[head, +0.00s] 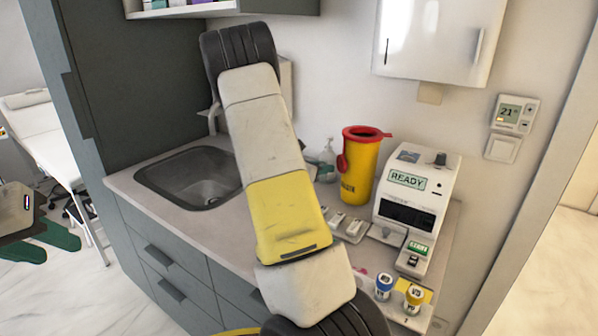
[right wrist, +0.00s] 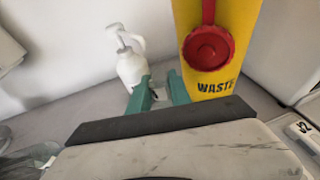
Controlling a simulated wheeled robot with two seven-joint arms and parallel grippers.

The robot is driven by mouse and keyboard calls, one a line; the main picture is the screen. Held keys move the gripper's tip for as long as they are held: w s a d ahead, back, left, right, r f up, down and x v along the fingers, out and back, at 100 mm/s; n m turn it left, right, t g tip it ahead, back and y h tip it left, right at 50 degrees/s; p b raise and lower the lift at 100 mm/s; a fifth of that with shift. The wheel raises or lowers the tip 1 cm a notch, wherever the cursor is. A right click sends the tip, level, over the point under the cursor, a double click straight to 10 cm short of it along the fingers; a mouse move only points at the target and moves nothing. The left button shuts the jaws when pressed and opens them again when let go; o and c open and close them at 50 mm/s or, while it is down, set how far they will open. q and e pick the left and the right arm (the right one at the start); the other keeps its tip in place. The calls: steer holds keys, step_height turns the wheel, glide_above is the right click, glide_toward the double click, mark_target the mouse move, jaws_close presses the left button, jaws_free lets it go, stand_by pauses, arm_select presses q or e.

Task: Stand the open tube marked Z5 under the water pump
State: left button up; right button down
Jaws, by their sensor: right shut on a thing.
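My right gripper (right wrist: 160,90) shows in the right wrist view, with its green fingers shut on a small pale thing, apparently a clear tube. It is mostly hidden, and no marking on it can be read. A white pump bottle (right wrist: 131,66) stands just beyond the fingertips, with its spout towards the left. It also shows in the head view (head: 327,160), partly hidden by my arm. I cannot tell whether the held thing is under the spout. The right gripper is hidden in the head view. My left gripper is not in view.
A yellow waste bin (head: 362,170) with a red lid stands right of the pump bottle, close to the fingers. A machine reading READY (head: 406,182) stands further right. Blue-capped (head: 384,283) and yellow-capped (head: 413,298) tubes stand in front. A sink (head: 190,180) lies left.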

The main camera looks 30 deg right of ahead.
steer(key=shift+w+d+f, duration=0.25)
steer(key=shift+d+f, duration=0.15)
steer(key=shift+f, duration=0.25)
steer(key=shift+w+d+f, duration=0.25)
steer(key=shift+d+f, duration=0.15)
steer(key=shift+f, duration=0.2)
steer(key=shift+w+d+f, duration=0.25)
steer(key=shift+d+f, duration=0.15)
steer(key=shift+f, duration=0.25)
steer(key=shift+f, duration=0.15)
steer(key=c, duration=1.2)
jaws_free()
